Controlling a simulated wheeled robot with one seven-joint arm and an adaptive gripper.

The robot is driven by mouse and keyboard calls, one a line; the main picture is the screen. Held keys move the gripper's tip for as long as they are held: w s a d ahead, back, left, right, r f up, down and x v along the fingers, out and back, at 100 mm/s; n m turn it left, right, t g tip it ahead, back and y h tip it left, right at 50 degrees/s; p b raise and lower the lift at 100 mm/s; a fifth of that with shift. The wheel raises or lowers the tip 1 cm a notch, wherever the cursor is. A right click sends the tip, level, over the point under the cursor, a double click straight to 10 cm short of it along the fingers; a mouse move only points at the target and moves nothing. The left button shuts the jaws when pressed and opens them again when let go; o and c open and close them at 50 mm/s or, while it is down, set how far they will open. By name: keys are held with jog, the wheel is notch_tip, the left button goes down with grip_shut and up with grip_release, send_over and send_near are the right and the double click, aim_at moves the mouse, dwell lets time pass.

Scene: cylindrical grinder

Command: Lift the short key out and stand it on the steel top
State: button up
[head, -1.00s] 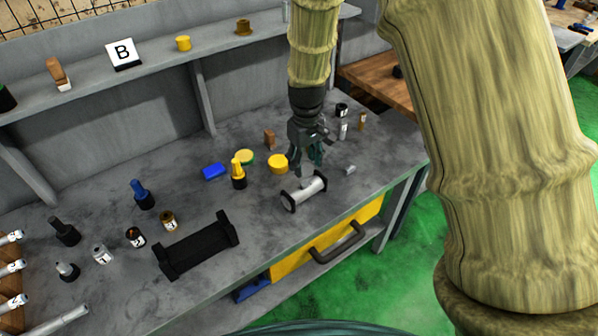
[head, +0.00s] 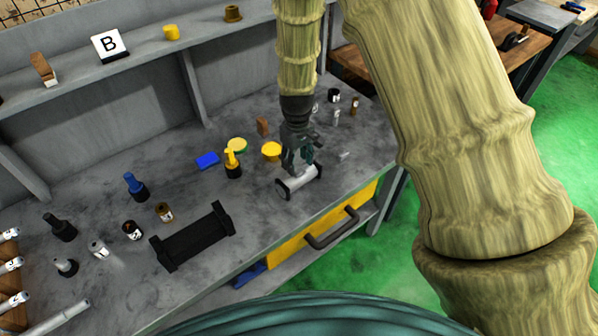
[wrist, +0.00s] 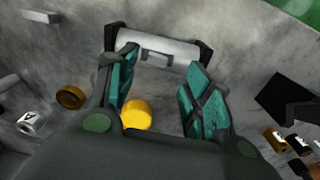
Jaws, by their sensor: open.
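A silver shaft (wrist: 178,51) lies across a black cradle (wrist: 206,52) on the grey steel top (head: 110,210). In the wrist view, a small grey key (wrist: 157,58) sits in a slot in the shaft's side facing me. In the head view the shaft (head: 300,184) shows below my gripper, which hides the key. My gripper (wrist: 161,62) is open and empty, its teal fingers to either side of the key and close to the shaft. I cannot tell whether they touch it. In the head view my gripper (head: 299,168) is right above the shaft.
A small loose metal block (head: 345,155) lies right of the shaft. A yellow lid (head: 271,151), a yellow-topped bottle (head: 232,165) and a blue block (head: 207,160) stand left. A long black cradle (head: 194,236) is at front left. Bare steel lies between it and the shaft.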

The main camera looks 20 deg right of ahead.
aim_at(298, 171)
jog(key=shift+w+d+f+p, duration=0.15)
jog(key=shift+f+p, duration=0.2)
jog(key=shift+f, duration=0.2)
jog(key=shift+d+f+p, duration=0.1)
jog(key=shift+f+p, duration=0.2)
jog(key=shift+f, duration=1.2)
jog(key=shift+a+f, duration=0.1)
jog(key=shift+o, duration=0.4)
jog(key=shift+f, duration=0.1)
